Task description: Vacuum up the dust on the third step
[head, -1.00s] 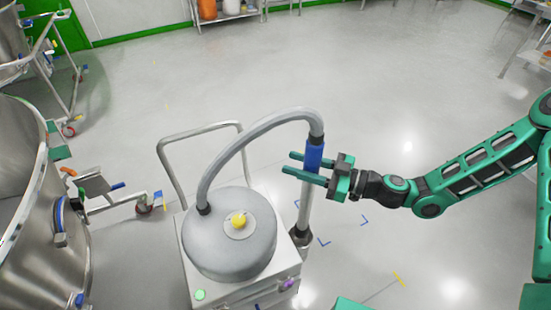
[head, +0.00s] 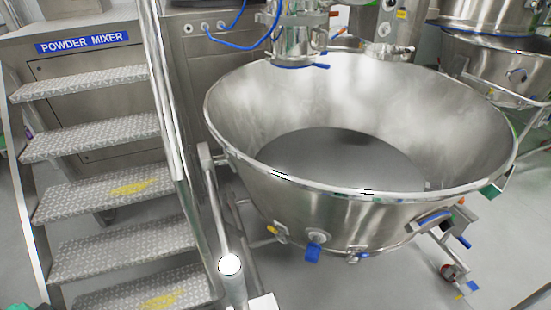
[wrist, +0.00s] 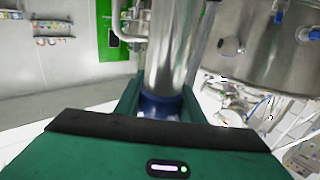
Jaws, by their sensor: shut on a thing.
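My gripper (wrist: 160,106) shows in the wrist view, its two green fingers closed on the vacuum wand's blue grip (wrist: 160,105). The wand's bare metal tube (wrist: 172,45) extends beyond the fingers; its nozzle is hidden. The metal stairs stand at the left of the head view. Yellow dust (head: 134,188) lies on the third visible step from the top (head: 75,200). Another yellow dust patch (head: 162,299) lies on the lowest visible step (head: 100,297). The vacuum body is out of the head view.
A handrail (head: 170,105) runs down the stairs' right side. A wide steel bowl (head: 345,205) on a wheeled frame stands right of it, below the powder mixer. In the wrist view a steel vessel (wrist: 265,50) stands at the right, with open floor at left.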

